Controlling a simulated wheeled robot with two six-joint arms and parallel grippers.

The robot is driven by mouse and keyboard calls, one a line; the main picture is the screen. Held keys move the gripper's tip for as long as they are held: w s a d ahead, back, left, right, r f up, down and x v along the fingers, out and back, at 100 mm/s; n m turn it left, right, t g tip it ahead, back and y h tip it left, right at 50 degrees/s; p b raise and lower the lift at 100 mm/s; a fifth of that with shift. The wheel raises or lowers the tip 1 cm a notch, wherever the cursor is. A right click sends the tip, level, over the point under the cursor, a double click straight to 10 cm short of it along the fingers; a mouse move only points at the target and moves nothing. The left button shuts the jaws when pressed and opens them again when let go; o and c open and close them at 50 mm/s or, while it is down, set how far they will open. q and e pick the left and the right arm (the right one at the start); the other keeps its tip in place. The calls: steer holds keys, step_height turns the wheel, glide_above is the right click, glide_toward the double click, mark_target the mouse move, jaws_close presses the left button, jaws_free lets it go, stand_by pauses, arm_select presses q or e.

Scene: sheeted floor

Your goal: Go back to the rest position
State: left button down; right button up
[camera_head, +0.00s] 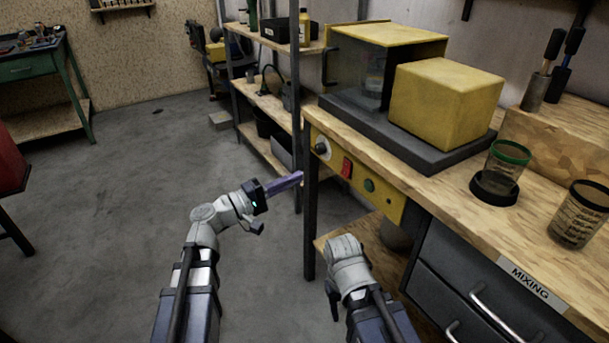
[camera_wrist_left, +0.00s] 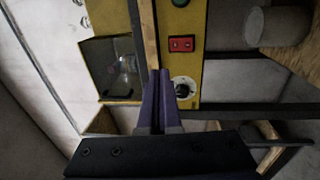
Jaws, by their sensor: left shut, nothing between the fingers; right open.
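My left gripper (camera_head: 297,178) reaches out to the right from its grey wrist, in front of the bench's left end. In the left wrist view its two purple fingers (camera_wrist_left: 160,75) lie together, shut with nothing between them. The fingertips point towards the yellow control panel (camera_head: 390,201) and appear just left of its round knob (camera_wrist_left: 184,90). I cannot tell the exact gap to the panel. My right arm's grey wrist shows at the lower middle, beside the bench's lower shelf. The right gripper's fingers are hidden behind it.
The panel carries a red switch (camera_head: 346,168) and a green button (camera_head: 369,186). Above stands a yellow-topped chamber (camera_head: 400,36) with a yellow block (camera_head: 447,104) in front. A green-rimmed cup (camera_head: 508,163) and another cup (camera_head: 579,215) stand right. Floor is clear left.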

arm_select(q)
steer(key=shift+s+a, duration=0.15)
steer(key=shift+a, duration=0.05)
steer(key=s+d+f+m+g+y, duration=0.25)
steer(key=s+d+f+g, duration=0.25)
steer(key=f, duration=0.3)
steer(key=s+d+f+m+g+y, duration=0.2)
steer(key=s+d+f+m+g, duration=0.25)
steer(key=d+f, duration=0.2)
steer(key=s+a+f+m+g+y, duration=0.2)
steer(key=s+a+f+m+y, duration=0.2)
steer(key=s+a+f+y, duration=0.55)
step_height(320, 180, up, 28)
steer(key=d+y+p, duration=0.1)
steer(key=y+p, duration=0.1)
steer(key=p, duration=2.6)
steer(key=shift+y, duration=0.4)
